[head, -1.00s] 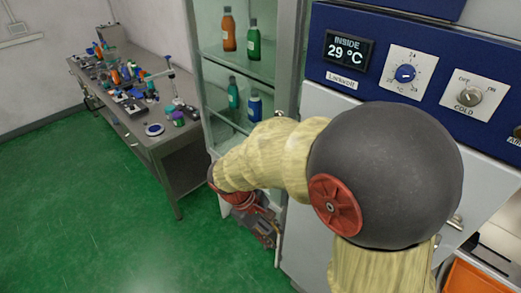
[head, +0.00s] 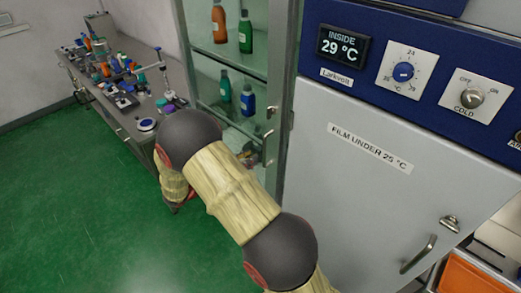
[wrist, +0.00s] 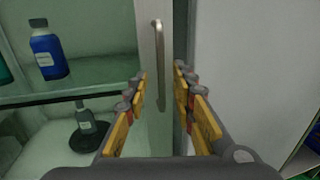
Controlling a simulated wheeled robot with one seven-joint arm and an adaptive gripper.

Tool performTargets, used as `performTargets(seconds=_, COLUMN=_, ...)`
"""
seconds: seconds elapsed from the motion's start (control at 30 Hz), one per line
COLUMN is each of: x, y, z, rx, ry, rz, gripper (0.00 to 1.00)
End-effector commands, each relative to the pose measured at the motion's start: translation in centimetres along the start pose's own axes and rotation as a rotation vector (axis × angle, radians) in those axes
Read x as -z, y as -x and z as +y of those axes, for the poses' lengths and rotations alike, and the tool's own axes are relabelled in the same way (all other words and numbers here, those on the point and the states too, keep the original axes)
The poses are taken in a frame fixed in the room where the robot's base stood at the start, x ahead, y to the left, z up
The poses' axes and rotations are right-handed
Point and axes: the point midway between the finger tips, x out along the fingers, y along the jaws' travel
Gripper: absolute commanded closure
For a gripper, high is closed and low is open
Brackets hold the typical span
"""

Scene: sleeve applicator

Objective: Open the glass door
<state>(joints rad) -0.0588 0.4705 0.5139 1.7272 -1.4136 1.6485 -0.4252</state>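The glass door (head: 284,70) belongs to a pale green cabinet and looks closed. Bottles show on shelves through its glass. In the wrist view, its vertical metal handle (wrist: 157,50) stands on the door frame (wrist: 147,35). My gripper (wrist: 160,85) is open, with fingers on the left and right of the handle's lower part in the picture. Nothing looks gripped; I cannot tell whether a finger touches the handle. In the head view my arm hides most of the gripper, low in front of the door.
A grey incubator (head: 350,190) with a blue control panel stands right of the cabinet. A metal bench (head: 115,115) with lab items stands at the left. The green floor (head: 90,200) in front is clear.

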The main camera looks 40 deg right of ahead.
Motion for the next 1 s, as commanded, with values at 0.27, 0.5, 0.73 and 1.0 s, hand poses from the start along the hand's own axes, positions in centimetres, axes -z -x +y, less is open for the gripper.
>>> performTargets(seconds=0.27, x=0.1, y=-3.9, z=-0.1, rx=0.005, ry=0.0, rz=0.004, gripper=0.74)
performTargets(seconds=0.5, x=0.1, y=-6.8, z=-0.1, rx=0.004, ry=-0.001, rz=0.005, gripper=0.74)
performTargets(seconds=0.73, x=0.1, y=-7.5, z=-0.1, rx=0.001, ry=-0.001, rz=0.005, gripper=0.74)
performTargets(seconds=1.0, x=0.1, y=-7.5, z=-0.1, rx=0.002, ry=-0.001, rz=0.005, gripper=0.8)
